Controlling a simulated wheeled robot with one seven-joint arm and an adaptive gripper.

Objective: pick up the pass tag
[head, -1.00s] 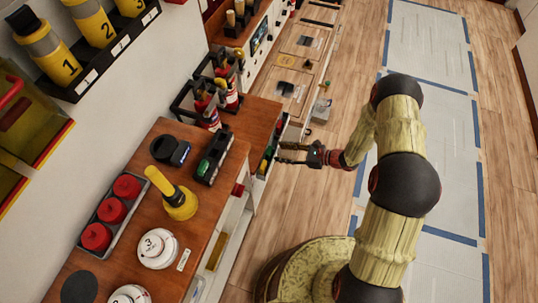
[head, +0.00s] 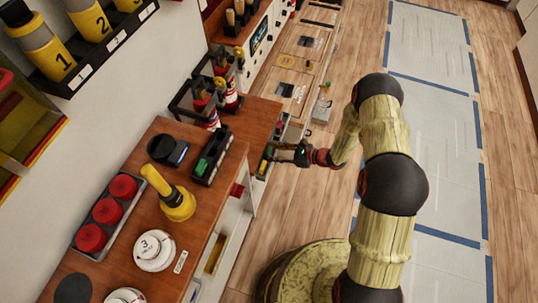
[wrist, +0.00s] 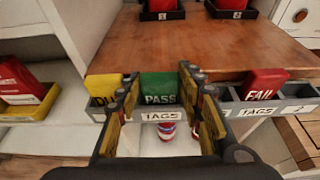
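The green pass tag (wrist: 161,88) stands in a grey holder labelled TAGS (wrist: 162,115) along the front edge of a wooden top. A yellow due tag (wrist: 103,86) is to its left and a red fail tag (wrist: 264,84) to its right. My gripper (wrist: 160,76) is open in the wrist view. Its fingers appear on either side of the pass tag, with a gap to it; the exact depth is unclear. In the head view my gripper (head: 283,153) is at the cabinet's front edge, and the pass tag is too small to make out.
A yellow tray (wrist: 30,102) with a red tag sits on a white shelf at left. Dark holders (wrist: 161,12) with red items stand farther back on the wooden top. In the head view, a yellow torch (head: 177,203) and red knobs (head: 107,212) are on the nearer counter. Floor to the right is open.

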